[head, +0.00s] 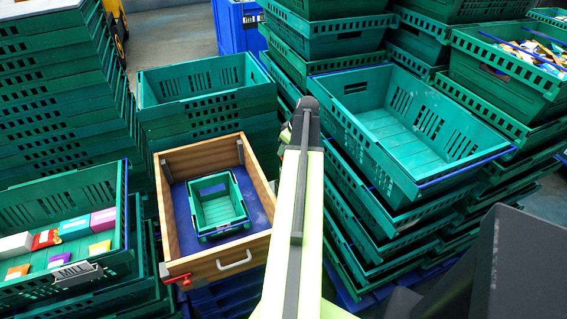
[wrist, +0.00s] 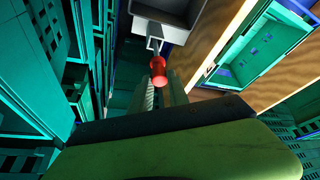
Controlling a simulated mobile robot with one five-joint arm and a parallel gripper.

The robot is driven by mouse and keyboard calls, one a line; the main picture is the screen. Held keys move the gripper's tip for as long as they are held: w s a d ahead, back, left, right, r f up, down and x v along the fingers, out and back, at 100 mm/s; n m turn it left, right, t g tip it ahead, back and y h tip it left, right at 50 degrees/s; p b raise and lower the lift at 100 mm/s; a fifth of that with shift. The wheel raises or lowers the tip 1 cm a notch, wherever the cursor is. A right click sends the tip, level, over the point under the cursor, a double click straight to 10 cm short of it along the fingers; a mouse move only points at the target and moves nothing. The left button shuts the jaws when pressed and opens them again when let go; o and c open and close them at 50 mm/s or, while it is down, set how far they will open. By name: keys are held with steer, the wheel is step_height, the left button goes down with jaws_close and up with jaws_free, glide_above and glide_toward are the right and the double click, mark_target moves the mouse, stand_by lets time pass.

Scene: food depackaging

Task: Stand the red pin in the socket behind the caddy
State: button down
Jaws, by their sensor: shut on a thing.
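The red pin (wrist: 158,72) shows in the wrist view between the two grey fingers of my gripper (wrist: 161,84), which is shut on it. The pin's rounded end faces the camera. A pale square bracket (wrist: 154,44) shows just beyond the pin, beside a grey open box (wrist: 180,12); I cannot tell whether this is the socket or whether the pin touches it. The small green caddy (head: 220,203) stands on the blue floor of a wooden tray (head: 212,265) in the head view. The head view hides the pin and fingertips behind my arm.
Tall stacks of green crates stand close on both sides. An open crate of packets (head: 62,275) is at left; an empty crate (head: 400,130) is at right.

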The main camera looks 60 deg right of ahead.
step_height(320, 180, down, 4)
steer(key=b, duration=0.3)
steer(key=shift+b, duration=0.3)
steer(key=shift+r, duration=0.25)
steer(key=shift+f, duration=0.2)
steer(key=c, duration=1.3)
jaws_free()
steer(key=shift+o, duration=0.2)
steer(key=shift+r, duration=0.1)
steer(key=p+v, duration=1.1)
steer(key=v, duration=0.1)
steer(key=shift+p, duration=0.35)
